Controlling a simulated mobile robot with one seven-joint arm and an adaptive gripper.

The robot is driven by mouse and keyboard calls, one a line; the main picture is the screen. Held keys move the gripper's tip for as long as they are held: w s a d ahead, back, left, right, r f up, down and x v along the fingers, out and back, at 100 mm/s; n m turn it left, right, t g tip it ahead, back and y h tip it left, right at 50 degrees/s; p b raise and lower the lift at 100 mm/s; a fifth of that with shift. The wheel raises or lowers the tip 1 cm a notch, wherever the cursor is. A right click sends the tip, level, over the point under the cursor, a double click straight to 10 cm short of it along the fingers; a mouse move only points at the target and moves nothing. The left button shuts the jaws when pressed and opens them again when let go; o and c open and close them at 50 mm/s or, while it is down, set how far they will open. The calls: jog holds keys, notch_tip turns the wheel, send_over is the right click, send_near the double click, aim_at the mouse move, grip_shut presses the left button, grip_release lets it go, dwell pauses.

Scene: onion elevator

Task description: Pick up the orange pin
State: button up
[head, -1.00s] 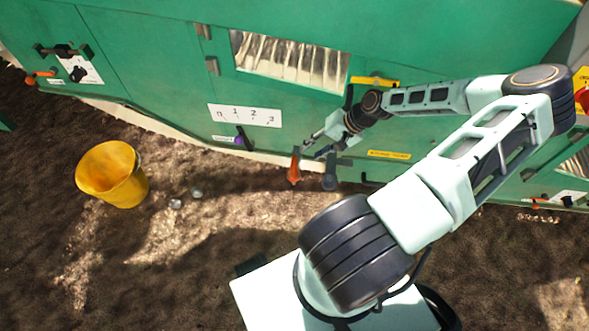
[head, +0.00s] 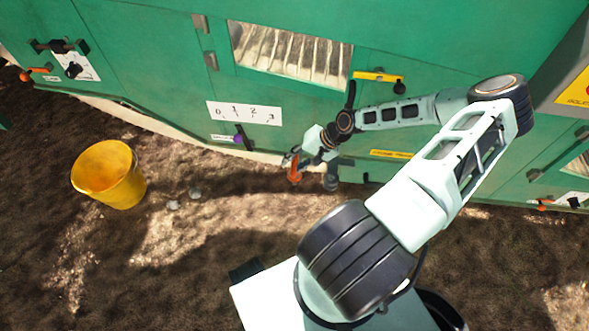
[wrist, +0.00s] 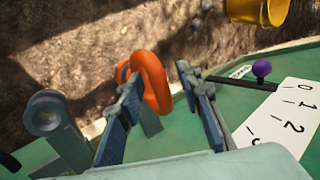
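The orange pin (head: 294,172) is at the lower edge of the green machine, left of a dark round part. In the wrist view the pin (wrist: 153,80) shows as a thick orange loop between the fingers of my gripper (wrist: 160,66). The loop is close to the left finger, with a gap to the right finger. My gripper is open; I cannot tell whether the left finger touches the pin. In the head view my gripper (head: 291,158) is at the pin's upper part. The pin's lower end is partly hidden in the wrist view.
A scale plate (head: 243,113) and a purple knob (head: 238,139) are on the green panel (head: 150,60) left of the pin. A grey roller-like part (wrist: 45,115) is left of the fingers. A yellow bucket (head: 110,175) and small stones (head: 195,193) are on the soil.

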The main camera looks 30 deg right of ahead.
grip_shut()
notch_tip(320, 180, up, 10)
jog(key=p, duration=0.3)
dwell(0.4)
jog(key=shift+s, duration=0.1)
dwell(0.4)
